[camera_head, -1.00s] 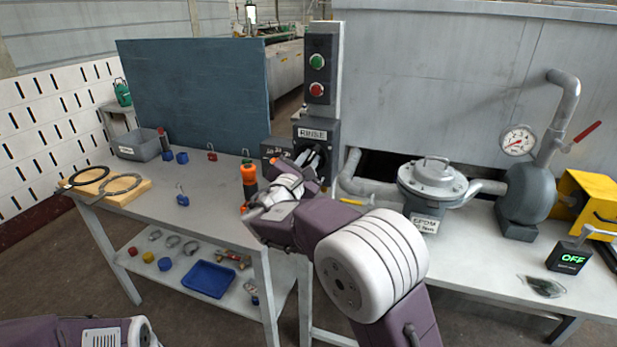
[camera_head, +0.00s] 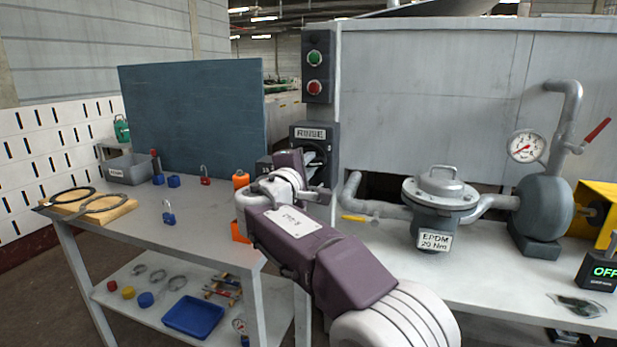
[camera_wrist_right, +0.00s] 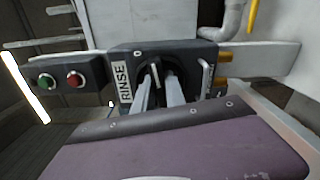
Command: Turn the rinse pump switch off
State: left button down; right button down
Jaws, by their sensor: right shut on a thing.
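The rinse switch box (camera_head: 328,131) is dark grey, labelled RINSE, and mounted on the grey post. It also fills the middle of the right wrist view (camera_wrist_right: 121,57). Its dark rotary switch (camera_wrist_right: 155,73) has a pale bar on the front. My right gripper (camera_head: 313,161) is at the front of the box, and its wrist hides part of the box in the head view. In the right wrist view its two grey fingers (camera_wrist_right: 161,87) reach the switch and are shut on it, one on each side. My left gripper is not in view.
A panel with a green button (camera_head: 315,58) and a red button (camera_head: 314,87) is above the box. An orange-topped bottle (camera_head: 240,179) stands close left of my right wrist. A pump housing (camera_head: 437,190), pipes and a gauge (camera_head: 526,146) stand right. The left bench (camera_head: 120,215) holds padlocks and rings.

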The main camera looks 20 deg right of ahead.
jog(key=shift+f+m+b, duration=0.25)
jog(key=shift+m+b, duration=0.55)
jog(key=shift+m, duration=0.2)
jog(key=c, duration=1.4)
grip_release()
jog(key=shift+r, duration=0.1)
jog(key=v, duration=0.9)
